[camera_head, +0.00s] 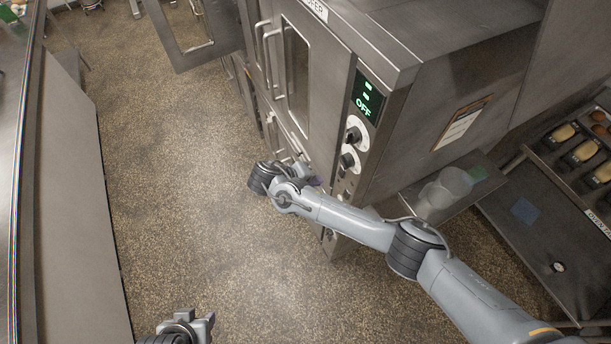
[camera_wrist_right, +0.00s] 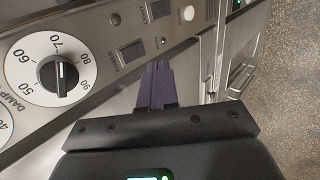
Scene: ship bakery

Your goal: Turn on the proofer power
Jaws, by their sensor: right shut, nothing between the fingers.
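The proofer (camera_head: 300,75) is a steel cabinet with glass doors. Its green display (camera_head: 367,98) reads OFF. Below it are two round knobs (camera_head: 353,135); the control strip's lower part is partly hidden by my right arm. In the right wrist view, the strip shows a dial (camera_wrist_right: 60,75) marked 50 to 90, two dark rocker switches (camera_wrist_right: 132,50) and a white round button (camera_wrist_right: 188,13). My right gripper (camera_wrist_right: 157,68) is shut and empty, its purple-grey fingertips close to the switches; I cannot tell if they touch. My left gripper (camera_head: 205,322) is at the bottom edge, far from the proofer.
A clipboard (camera_head: 463,124) hangs on the proofer's side. A steel shelf with a clear container (camera_head: 446,188) stands right of it, then a rack of loaf tins (camera_head: 583,152). A steel counter (camera_head: 65,200) lies left. The speckled floor between is clear.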

